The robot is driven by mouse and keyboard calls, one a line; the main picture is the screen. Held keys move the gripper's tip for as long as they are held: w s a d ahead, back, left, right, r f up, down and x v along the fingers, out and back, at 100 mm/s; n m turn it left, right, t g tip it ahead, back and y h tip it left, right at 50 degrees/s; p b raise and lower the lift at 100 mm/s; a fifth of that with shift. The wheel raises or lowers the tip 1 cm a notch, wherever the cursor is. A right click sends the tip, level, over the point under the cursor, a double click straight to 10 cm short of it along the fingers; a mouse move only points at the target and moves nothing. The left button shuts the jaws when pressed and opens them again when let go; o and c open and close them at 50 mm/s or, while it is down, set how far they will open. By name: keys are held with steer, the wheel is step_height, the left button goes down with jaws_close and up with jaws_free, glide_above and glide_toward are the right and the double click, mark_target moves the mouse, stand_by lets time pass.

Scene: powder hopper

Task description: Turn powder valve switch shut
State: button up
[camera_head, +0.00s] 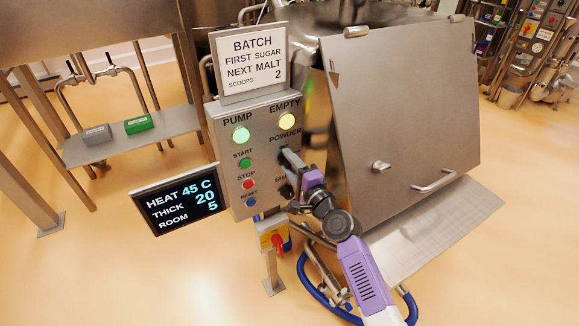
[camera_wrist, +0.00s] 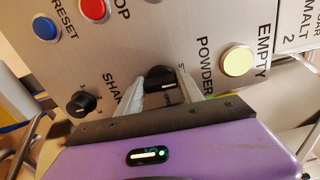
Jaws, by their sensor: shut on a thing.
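The powder valve switch (camera_wrist: 158,79) is a black rotary knob on the grey control panel, below the POWDER label. In the wrist view it sits between my two fingers, partly hidden by them. My gripper (camera_wrist: 160,92) is shut on this knob. In the head view my gripper (camera_head: 288,160) reaches the panel's right side and hides the switch. The markings around the knob are too small and too covered to read its setting.
The control panel (camera_head: 222,150) also carries a lit EMPTY lamp (camera_head: 287,121), a lit PUMP lamp (camera_head: 241,134), START, STOP and RESET buttons, and a SHAKER knob (camera_wrist: 81,104) close by. A steel hopper (camera_head: 400,110) stands right. A display (camera_head: 178,200) juts out left.

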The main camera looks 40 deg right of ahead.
steer(key=shift+n, duration=0.3)
stand_by(0.4)
steer(key=o, duration=1.4)
steer(key=shift+b+v, duration=0.3)
steer(key=shift+v, duration=3.6)
steer(key=s+a+n+g+y, duration=0.1)
steer(key=s+a+n, duration=0.6)
steer(key=s, duration=0.4)
steer(key=s+a+r+n+y, duration=0.1)
steer(key=s+a+n+y, duration=0.1)
steer(key=s+a+n, duration=0.5)
steer(key=s+a+r+n+g+y, duration=0.1)
steer(key=s+a+n, duration=0.6)
steer(key=s, duration=0.8)
steer(key=shift+a+r+g+y, duration=0.1)
steer(key=shift+a+g+y, duration=0.2)
steer(key=shift+a+y, duration=0.35)
